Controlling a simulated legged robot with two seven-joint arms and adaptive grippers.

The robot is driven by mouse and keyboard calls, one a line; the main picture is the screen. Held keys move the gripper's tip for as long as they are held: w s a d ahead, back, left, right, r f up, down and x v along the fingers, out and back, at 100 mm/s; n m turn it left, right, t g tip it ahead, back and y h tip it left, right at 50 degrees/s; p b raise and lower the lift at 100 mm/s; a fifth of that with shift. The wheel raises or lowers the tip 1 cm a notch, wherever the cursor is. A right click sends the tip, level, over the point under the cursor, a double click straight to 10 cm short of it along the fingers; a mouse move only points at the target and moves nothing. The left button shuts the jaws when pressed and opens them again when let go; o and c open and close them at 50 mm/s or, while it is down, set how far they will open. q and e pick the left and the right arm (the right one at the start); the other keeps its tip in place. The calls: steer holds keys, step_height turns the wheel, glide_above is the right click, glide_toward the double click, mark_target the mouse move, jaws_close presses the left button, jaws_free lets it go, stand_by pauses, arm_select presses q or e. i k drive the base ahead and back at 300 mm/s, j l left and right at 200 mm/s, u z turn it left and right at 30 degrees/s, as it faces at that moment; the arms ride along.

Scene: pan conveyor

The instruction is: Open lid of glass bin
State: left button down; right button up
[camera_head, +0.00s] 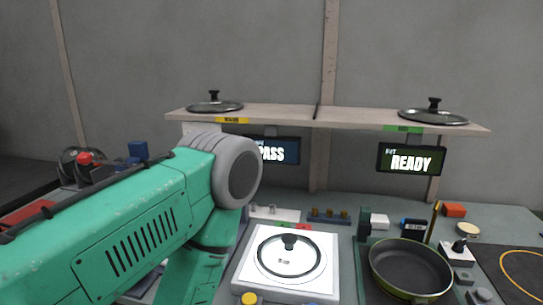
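No glass bin can be clearly made out. A round glass lid with a black knob (289,258) lies on a white square device in the front middle. A second glass lid (214,105) rests on the left part of the wooden shelf, above a yellow label. A third glass lid (434,115) rests on the right part, above a green label. My teal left arm comes in from the left and bends downward beside the white device; its gripper is out of the picture. My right arm and gripper do not show. The arm hides much of the left worktop.
A dark frying pan (410,268) stands right of the white device (281,293). The wooden shelf (315,114) spans the back, with screens reading "PASS" (277,151) (partly covered) and "READY" (411,159) below. Small blocks and parts crowd the worktop. Red and blue parts sit far left.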

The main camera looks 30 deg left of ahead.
mark_target(18, 216)
steer(key=u, duration=2.45)
steer(key=z, duration=0.5)
steer(key=i+j+z, duration=0.4)
steer(key=j+z, duration=0.2)
steer(key=i+j+z, duration=0.15)
steer(key=j+z, duration=0.15)
steer(key=i+j+z, duration=0.1)
steer(key=j+z, duration=0.15)
steer(key=j, duration=0.2)
